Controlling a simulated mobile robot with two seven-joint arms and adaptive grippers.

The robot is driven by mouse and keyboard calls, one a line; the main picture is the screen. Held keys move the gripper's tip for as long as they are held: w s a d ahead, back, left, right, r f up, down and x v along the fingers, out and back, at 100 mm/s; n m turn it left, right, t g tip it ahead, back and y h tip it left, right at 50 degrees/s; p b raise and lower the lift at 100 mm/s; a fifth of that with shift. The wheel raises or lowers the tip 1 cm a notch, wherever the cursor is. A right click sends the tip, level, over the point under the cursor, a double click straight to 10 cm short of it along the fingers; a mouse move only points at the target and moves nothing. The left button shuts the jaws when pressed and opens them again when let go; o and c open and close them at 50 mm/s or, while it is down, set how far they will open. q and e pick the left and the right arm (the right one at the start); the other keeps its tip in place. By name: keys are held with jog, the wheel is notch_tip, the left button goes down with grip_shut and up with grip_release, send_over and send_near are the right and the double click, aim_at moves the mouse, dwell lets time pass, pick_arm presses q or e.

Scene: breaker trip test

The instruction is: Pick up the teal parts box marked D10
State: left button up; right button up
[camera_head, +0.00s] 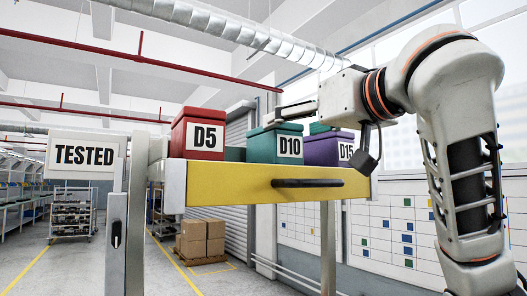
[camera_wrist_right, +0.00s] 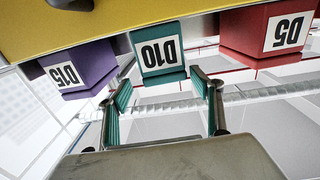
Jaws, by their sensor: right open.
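The teal parts box marked D10 (camera_head: 262,146) stands in a yellow-fronted drawer, between a red box marked D5 (camera_head: 205,112) and a purple box marked D15 (camera_head: 322,148). My right gripper (camera_head: 284,112) is just above the top of the D10 box in the head view. In the right wrist view, which is upside down, the right gripper (camera_wrist_right: 163,82) has its two fingers spread. The D10 box (camera_wrist_right: 149,66) shows beyond and between the fingertips. Nothing is held. I cannot tell whether a finger touches the box. My left gripper is not in view.
The yellow drawer front (camera_head: 230,185) has a dark bar handle (camera_head: 308,183). More teal shows behind the purple box (camera_head: 318,127). A "TESTED" sign (camera_head: 84,155) stands at left. Cardboard boxes (camera_head: 200,238) sit on a pallet on the floor behind.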

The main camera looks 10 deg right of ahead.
jog(key=shift+w+a, duration=0.15)
jog(key=shift+w, duration=0.35)
jog(key=p+x, duration=0.1)
jog(key=x, duration=0.1)
jog(key=p+x, duration=0.1)
jog(key=x, duration=0.1)
jog(key=shift+s+a+f, duration=0.1)
jog(key=shift+a, duration=0.3)
jog(key=shift+p+x, duration=0.5)
jog(key=shift+x, duration=0.45)
jog(key=shift+w+f, duration=0.1)
jog(key=shift+w, duration=0.1)
jog(key=shift+c, duration=1.2)
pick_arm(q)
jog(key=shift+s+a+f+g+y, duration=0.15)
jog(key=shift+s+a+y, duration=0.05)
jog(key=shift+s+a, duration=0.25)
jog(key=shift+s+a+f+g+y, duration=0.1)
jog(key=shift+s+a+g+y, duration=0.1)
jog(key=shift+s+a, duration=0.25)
pick_arm(e)
jog(key=c, duration=1.2)
